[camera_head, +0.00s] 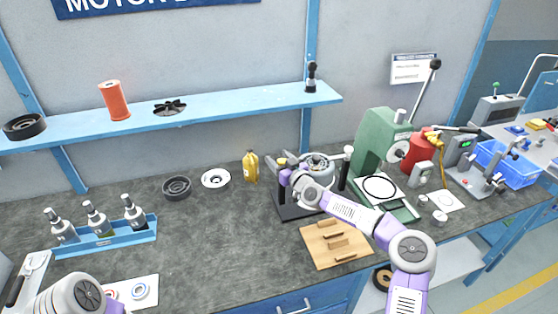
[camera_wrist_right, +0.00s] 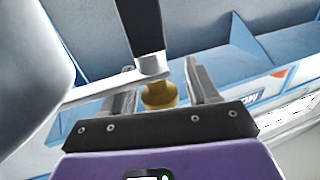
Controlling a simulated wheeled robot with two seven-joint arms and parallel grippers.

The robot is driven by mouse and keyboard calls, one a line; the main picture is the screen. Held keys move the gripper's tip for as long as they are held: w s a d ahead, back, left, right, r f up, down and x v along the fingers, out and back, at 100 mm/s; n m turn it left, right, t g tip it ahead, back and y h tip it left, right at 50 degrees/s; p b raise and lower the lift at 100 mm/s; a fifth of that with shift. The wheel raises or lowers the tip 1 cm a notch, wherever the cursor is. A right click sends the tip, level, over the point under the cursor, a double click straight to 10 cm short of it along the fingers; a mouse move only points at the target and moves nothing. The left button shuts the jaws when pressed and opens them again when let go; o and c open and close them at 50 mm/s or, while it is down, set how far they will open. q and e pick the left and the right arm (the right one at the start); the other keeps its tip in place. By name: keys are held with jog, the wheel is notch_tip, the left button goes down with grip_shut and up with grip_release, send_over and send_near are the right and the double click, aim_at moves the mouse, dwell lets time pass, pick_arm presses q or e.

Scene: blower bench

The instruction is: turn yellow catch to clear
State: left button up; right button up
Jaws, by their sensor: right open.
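My right gripper (camera_head: 284,168) is at a black stand (camera_head: 290,208) that bears a grey blower housing (camera_head: 320,163). In the right wrist view its two fingers (camera_wrist_right: 165,84) are apart. A dull yellow, rounded piece (camera_wrist_right: 160,95) shows between them, behind a black rod with a silver collar (camera_wrist_right: 152,65). It looks like the yellow catch, but I cannot tell whether a finger touches it. In the head view the catch is too small and covered to make out clearly. My left arm shows at the lower left; its gripper is out of view.
A green press (camera_head: 380,150) stands close on the right. A wooden board (camera_head: 335,255) lies in front. The shelf (camera_head: 230,103) runs above.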

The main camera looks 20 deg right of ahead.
jog(key=shift+w, duration=0.1)
grip_shut()
dwell(0.3)
